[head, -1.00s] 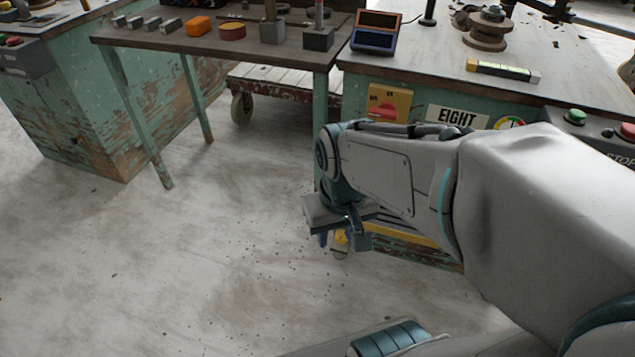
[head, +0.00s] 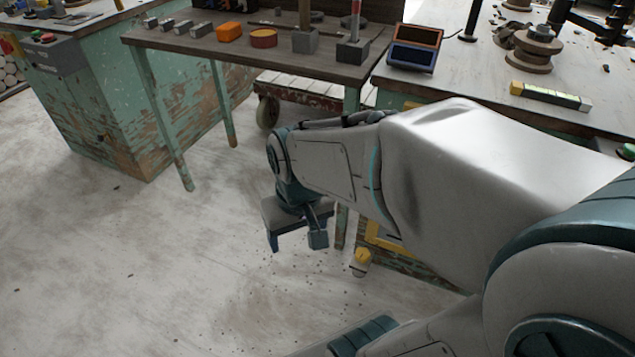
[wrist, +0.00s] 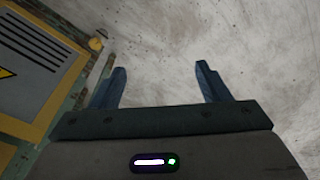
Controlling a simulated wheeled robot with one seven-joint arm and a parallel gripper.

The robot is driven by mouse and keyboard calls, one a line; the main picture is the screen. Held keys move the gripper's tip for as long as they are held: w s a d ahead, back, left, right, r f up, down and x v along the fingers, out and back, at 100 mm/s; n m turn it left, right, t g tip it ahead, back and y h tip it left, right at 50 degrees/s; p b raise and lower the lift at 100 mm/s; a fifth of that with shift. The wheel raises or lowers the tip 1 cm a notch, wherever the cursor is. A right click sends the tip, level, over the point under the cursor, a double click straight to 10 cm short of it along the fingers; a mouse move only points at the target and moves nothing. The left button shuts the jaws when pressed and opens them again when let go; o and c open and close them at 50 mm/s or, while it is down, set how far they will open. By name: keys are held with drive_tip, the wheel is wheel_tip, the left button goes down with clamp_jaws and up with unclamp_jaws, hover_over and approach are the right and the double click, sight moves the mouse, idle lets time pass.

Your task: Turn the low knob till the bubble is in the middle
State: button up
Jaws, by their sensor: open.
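The low yellow knob (head: 361,258) sticks out near the floor at the foot of the right-hand bench. It also shows at the upper left of the wrist view (wrist: 96,44). The spirit level (head: 549,95), dark with yellow-green parts, lies on that bench's top; its bubble is too small to make out. My gripper (head: 296,241) is open and empty, pointing down above the floor, left of the knob and apart from it. In the wrist view both fingers (wrist: 160,72) stand wide apart with only floor between them.
A wooden side table (head: 260,45) with small blocks stands left of the bench, with a low trolley (head: 312,90) behind its legs. A yellow-framed panel (wrist: 38,70) with dark slots is close left of my fingers. Open speckled floor (head: 130,270) lies left.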

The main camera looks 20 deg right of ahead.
drive_tip(key=w+a+f+m+t+y+b, duration=0.15)
drive_tip(key=w+f+m, duration=0.25)
drive_tip(key=w+f, duration=0.75)
drive_tip(key=w+d+f+m+t+h+b, duration=0.1)
drive_tip(key=w+f+m, duration=0.1)
drive_tip(key=w+f, duration=0.35)
drive_tip(key=w+d+f+m+t+h, duration=0.1)
drive_tip(key=w+d+f+m+h, duration=0.15)
drive_tip(key=w+f, duration=0.35)
drive_tip(key=m+h+b, duration=0.3)
drive_tip(key=m+h, duration=0.2)
drive_tip(key=h, duration=0.6)
approach(362, 254)
drive_tip(key=b+x, duration=0.5)
drive_tip(key=x, duration=0.3)
drive_tip(key=shift+d+f, duration=0.2)
drive_tip(key=shift+f, duration=0.1)
drive_tip(key=shift+x, duration=0.8)
drive_tip(key=shift+r, duration=0.15)
drive_tip(key=c, duration=1)
